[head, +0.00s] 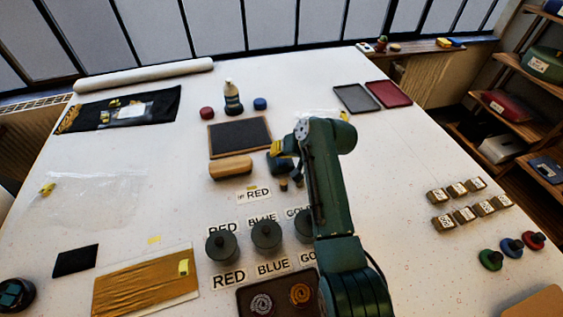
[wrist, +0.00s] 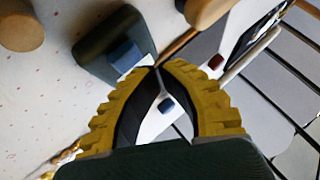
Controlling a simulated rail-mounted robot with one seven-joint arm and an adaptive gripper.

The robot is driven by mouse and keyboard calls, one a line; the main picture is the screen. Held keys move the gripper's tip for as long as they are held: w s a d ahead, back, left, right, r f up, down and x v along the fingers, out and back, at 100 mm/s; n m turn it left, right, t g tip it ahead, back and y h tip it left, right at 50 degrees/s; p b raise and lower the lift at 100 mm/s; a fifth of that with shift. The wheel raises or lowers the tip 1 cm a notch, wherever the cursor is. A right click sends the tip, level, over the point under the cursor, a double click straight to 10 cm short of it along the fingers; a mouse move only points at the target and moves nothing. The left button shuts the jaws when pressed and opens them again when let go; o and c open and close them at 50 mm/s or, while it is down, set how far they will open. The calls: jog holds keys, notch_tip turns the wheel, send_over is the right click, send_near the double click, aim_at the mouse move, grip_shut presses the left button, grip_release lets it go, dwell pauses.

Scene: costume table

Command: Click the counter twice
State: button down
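What looks like the counter (wrist: 105,48) is a dark grey-blue block with a lighter blue button-like part (wrist: 126,56) and a white patch, seen in the wrist view just up and left of my fingertips. In the head view the counter (head: 274,165) is a small dark shape beside the tan block, partly hidden by my arm. My gripper (wrist: 158,70) has yellow ribbed fingers whose tips come together with nothing seen between them. In the head view my gripper (head: 283,147) is over the table at the counter. I cannot tell whether the fingertips touch it.
A tan rounded block (head: 231,168) lies left of the counter, with a dark framed board (head: 240,136) behind. Several dark lidded pots (head: 221,245) and word cards stand nearer. Stamped blocks (head: 464,215) are at the right.

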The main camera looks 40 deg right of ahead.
aim_at(278, 160)
dwell(1.2)
jog(key=shift+f, duration=0.45)
jog(key=shift+f+b, duration=0.3)
jog(key=shift+f, duration=0.25)
dwell(0.5)
jog(key=shift+r, duration=0.15)
jog(key=shift+r+p, duration=0.8)
jog(key=shift+p, duration=0.15)
notch_tip(278, 160, up, 5)
jog(key=p, duration=0.4)
jog(key=shift+r, duration=0.1)
dwell(1.5)
